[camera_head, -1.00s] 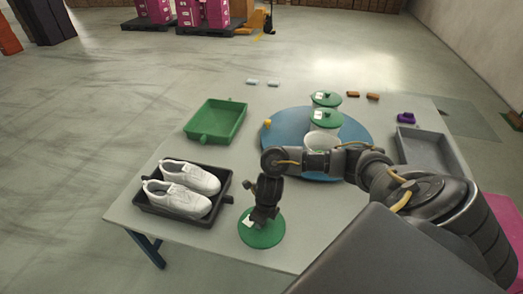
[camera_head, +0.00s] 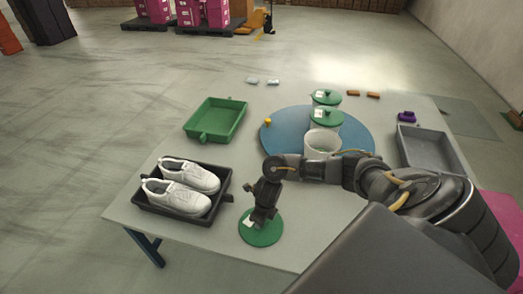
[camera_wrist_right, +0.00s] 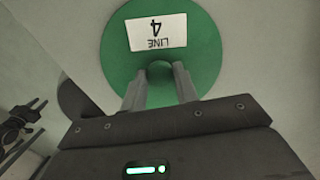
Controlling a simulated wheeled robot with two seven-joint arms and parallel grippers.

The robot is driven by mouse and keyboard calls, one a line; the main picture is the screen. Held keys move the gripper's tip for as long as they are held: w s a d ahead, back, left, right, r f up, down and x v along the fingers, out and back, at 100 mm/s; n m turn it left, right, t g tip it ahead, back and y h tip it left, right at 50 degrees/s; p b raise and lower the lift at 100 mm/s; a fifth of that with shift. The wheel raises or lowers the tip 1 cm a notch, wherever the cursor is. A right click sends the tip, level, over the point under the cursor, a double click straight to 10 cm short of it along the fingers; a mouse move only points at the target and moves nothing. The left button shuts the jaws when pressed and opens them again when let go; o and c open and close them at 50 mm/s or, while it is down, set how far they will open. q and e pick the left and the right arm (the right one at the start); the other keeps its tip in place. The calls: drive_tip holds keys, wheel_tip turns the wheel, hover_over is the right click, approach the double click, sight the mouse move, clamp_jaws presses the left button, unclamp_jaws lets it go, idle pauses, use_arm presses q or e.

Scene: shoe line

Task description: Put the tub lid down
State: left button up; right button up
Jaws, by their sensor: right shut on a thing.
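The green tub lid (camera_head: 261,230) is a round disc with a white label, at the front of the table left of the arm. My right gripper (camera_head: 262,217) points down over it. In the right wrist view the fingers of the gripper (camera_wrist_right: 159,78) are shut on the knob in the middle of the lid (camera_wrist_right: 205,60), whose label reads LINE 4. The lid looks level and at or very near the table top; I cannot tell if it touches. An open white tub (camera_head: 322,144) stands on the blue round turntable (camera_head: 280,140). My left gripper is not in view.
A black tray (camera_head: 190,210) with white shoes (camera_head: 180,185) is close left of the lid. A green tray (camera_head: 215,120) lies behind it. Two lidded tubs (camera_head: 326,118) stand on the turntable. A grey tray (camera_head: 430,150) is at right. The table's front edge is near the lid.

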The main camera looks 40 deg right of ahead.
sight(265, 224)
drive_tip(key=shift+f, duration=0.15)
drive_tip(key=o, duration=1)
drive_tip(key=shift+r, duration=0.3)
drive_tip(key=r+p, duration=0.1)
drive_tip(key=r, duration=0.3)
drive_tip(key=s+r+p, duration=0.1)
drive_tip(key=r, duration=0.6)
drive_tip(key=shift+s+d+r+p, duration=0.2)
drive_tip(key=shift+d+r+p, duration=0.1)
drive_tip(key=shift+p, duration=0.1)
